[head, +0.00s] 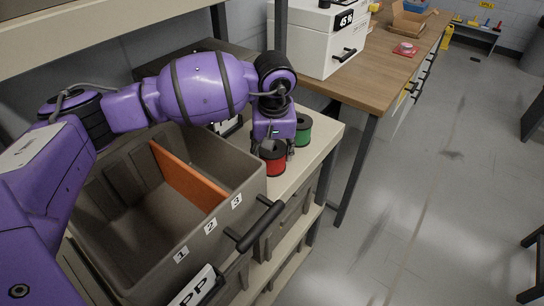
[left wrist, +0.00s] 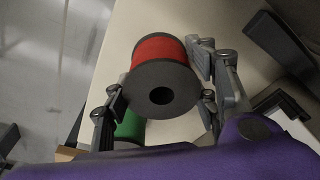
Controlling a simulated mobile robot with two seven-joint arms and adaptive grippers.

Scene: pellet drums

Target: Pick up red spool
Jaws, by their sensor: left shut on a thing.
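The red spool (head: 273,158) has dark end flanges and is at the right end of the shelf, beside the grey bin. My left gripper (head: 273,149) comes down over it from above and is shut on it. In the left wrist view the red spool (left wrist: 160,75) sits between the two fingers of the left gripper (left wrist: 158,100), its dark flange with a round hole facing the camera. I cannot tell whether the spool still touches the shelf. My right gripper is not in view.
A green spool (head: 303,130) stands close behind the red one; it also shows in the left wrist view (left wrist: 130,125). The grey bin (head: 250,185) with an orange divider (head: 188,176) is to the left. A wooden table (head: 385,70) with a white box (head: 315,40) is behind.

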